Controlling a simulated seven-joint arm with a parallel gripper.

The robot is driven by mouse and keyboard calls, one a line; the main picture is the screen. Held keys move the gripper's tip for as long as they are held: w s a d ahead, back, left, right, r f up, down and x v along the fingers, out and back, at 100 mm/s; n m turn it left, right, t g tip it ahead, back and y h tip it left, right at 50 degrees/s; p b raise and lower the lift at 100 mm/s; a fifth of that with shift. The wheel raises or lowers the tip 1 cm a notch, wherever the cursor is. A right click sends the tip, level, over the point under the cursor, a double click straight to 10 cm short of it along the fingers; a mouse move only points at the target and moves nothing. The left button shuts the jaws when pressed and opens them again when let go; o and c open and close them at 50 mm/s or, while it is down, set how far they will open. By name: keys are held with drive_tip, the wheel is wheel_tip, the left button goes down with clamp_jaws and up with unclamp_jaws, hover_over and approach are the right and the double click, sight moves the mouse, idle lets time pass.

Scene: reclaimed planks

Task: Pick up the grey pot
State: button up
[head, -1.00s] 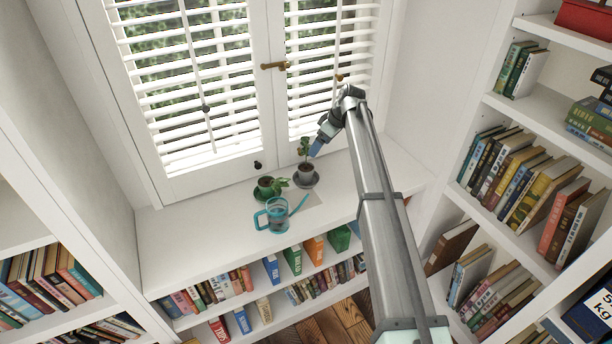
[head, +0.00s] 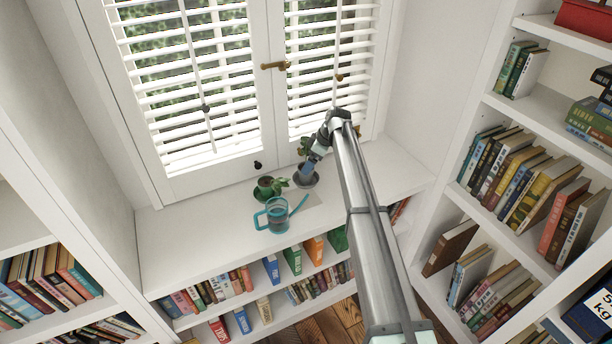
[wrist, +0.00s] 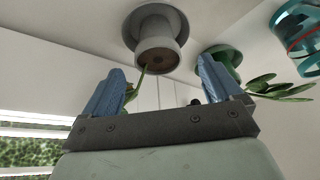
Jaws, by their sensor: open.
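The grey pot (head: 305,181) stands upright on a grey saucer on the white window ledge, with a leafy plant in it. In the wrist view the pot (wrist: 157,52) is at the top, with its soil and a green stem showing. My gripper (head: 309,170) is over the pot from the right and partly hides it and the plant. In the wrist view my gripper (wrist: 163,82) has its two blue fingers apart, with the stem between them and the pot beyond the tips. I cannot tell whether the fingers touch the plant.
A green pot (head: 265,184) with a plant stands left of the grey pot. A teal watering can (head: 277,214) stands in front, its spout pointing toward the grey pot. The shuttered window (head: 310,80) is close behind. The ledge (head: 190,235) is clear at left.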

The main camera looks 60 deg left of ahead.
drive_tip(key=shift+x, duration=2.8)
drive_tip(key=shift+w, duration=0.1)
drive_tip(key=shift+c, duration=0.2)
drive_tip(key=shift+r, duration=0.1)
drive_tip(key=c, duration=1.3)
drive_tip(key=shift+o, duration=0.2)
wheel_tip(320, 180, up, 13)
drive_tip(key=m+t+y, duration=0.1)
drive_tip(key=m, duration=0.3)
hover_over(304, 180)
drive_tip(key=w+a, duration=0.2)
wheel_tip(304, 180, down, 10)
drive_tip(key=shift+s+r, duration=0.1)
drive_tip(key=shift+r, duration=0.1)
drive_tip(key=shift+f, duration=1.45)
